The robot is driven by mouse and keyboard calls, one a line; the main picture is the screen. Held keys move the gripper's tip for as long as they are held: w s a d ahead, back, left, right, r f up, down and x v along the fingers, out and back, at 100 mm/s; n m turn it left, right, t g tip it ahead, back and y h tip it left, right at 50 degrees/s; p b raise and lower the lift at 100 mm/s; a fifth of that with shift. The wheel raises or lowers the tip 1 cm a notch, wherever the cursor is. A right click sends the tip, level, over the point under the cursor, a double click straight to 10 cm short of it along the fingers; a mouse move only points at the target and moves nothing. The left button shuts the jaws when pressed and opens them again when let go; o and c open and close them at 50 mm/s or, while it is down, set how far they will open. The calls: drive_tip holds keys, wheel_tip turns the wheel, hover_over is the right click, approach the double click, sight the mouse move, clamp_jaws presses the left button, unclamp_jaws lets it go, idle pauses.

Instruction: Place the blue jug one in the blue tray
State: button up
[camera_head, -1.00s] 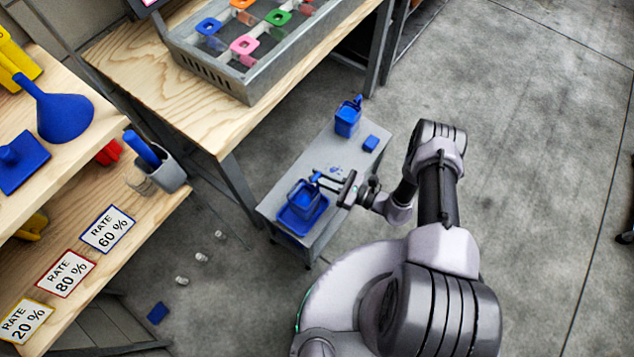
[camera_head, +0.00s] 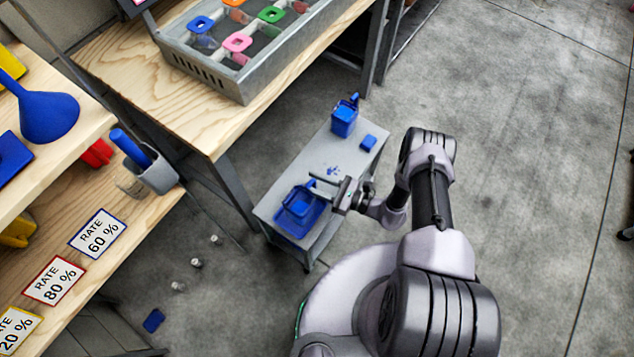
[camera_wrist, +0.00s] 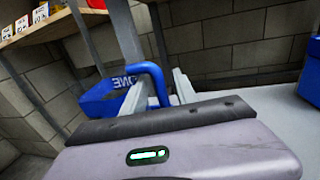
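The blue jug one (camera_head: 298,208) stands inside the blue tray (camera_head: 290,229) at the near end of the grey bench. In the wrist view, the jug (camera_wrist: 100,97) shows mirrored lettering on its side, and its curved handle points towards me. My gripper (camera_head: 316,186) is at the handle side of the jug. The jug's base is hidden by the tray walls in the head view.
Another blue jug (camera_head: 344,119) and a small blue block (camera_head: 368,143) are at the bench's far end. Blue marks show on the bare bench top (camera_head: 318,160). A wooden table (camera_head: 190,105) stands behind, and shelves with rate cards (camera_head: 98,233) are at left.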

drive_tip(key=shift+d+r, duration=0.15)
drive_tip(key=shift+r, duration=0.05)
drive_tip(key=p+v, duration=0.2)
drive_tip(key=v, duration=0.9)
drive_tip(key=w+d+r+n+g+h, duration=0.1)
drive_tip(key=w+r+n+g, duration=0.25)
drive_tip(key=r, duration=0.55)
drive_tip(key=w+d+r+n+g+h, duration=0.15)
drive_tip(key=r+n+g, duration=0.3)
drive_tip(key=r, duration=0.45)
drive_tip(key=s+a+r+n+h, duration=0.2)
drive_tip(key=r+n+h, duration=0.1)
drive_tip(key=r, duration=0.5)
drive_tip(key=s+a+r+n+h, duration=0.1)
drive_tip(key=s+r+n+h, duration=0.1)
drive_tip(key=r, duration=0.6)
drive_tip(key=s+a+r+n+h, duration=0.2)
drive_tip(key=s+r+n+h, duration=0.1)
drive_tip(key=r, duration=0.5)
drive_tip(key=s+r+n+t+h, duration=0.3)
drive_tip(key=s+r+t, duration=0.2)
drive_tip(key=s+r, duration=0.3)
drive_tip(key=shift+s+d+t, duration=0.3)
drive_tip(key=shift+s+d, duration=0.1)
drive_tip(key=shift+s, duration=0.7)
drive_tip(key=shift+h, duration=0.25)
